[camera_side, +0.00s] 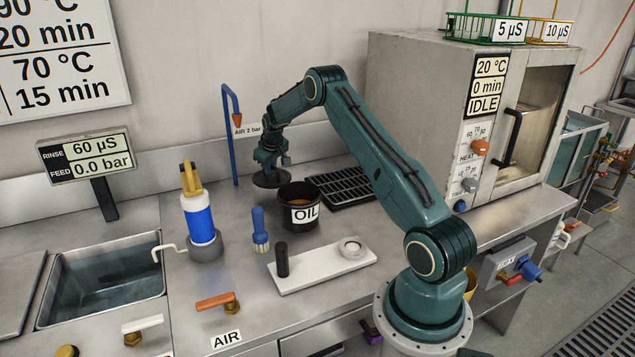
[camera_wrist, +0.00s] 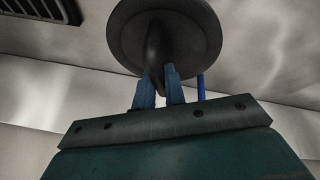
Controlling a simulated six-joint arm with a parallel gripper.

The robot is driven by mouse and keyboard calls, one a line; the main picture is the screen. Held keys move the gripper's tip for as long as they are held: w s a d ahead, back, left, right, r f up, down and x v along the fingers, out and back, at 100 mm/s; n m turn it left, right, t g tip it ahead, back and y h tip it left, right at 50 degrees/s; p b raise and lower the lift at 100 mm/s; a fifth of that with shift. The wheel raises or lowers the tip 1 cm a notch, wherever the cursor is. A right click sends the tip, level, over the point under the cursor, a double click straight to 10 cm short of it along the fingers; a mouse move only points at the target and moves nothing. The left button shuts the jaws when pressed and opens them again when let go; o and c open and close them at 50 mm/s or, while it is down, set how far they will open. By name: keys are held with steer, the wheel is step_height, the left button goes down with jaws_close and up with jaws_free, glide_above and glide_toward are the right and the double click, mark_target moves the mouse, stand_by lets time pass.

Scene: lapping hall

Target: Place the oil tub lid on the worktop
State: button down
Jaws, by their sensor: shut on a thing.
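The oil tub lid (camera_side: 266,181) is a dark round disc, held level at the back of the worktop (camera_side: 160,218), left of the oil tub. In the wrist view the lid (camera_wrist: 198,42) shows its round face and a knob. My gripper (camera_side: 270,163) is above the lid, and its blue fingers (camera_wrist: 158,78) are shut on the knob. I cannot tell whether the lid touches the worktop or hangs just above it. The black oil tub (camera_side: 300,214), labelled OIL, stands open with brown oil inside.
A black slotted rack (camera_side: 342,187) lies right of the tub. A blue air pipe (camera_side: 233,150) rises behind the lid. A blue brush (camera_side: 260,229), a white board (camera_side: 322,264) and a blue-white bottle (camera_side: 199,219) stand nearer. Bare worktop lies left of the lid.

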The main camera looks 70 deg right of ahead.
mark_target(271, 177)
steer(key=shift+f, duration=2.1)
steer(key=shift+f, duration=0.2)
steer(key=c, duration=1.5)
jaws_free()
steer(key=shift+r, duration=0.15)
steer(key=shift+v, duration=6.05)
steer(key=shift+d, duration=0.1)
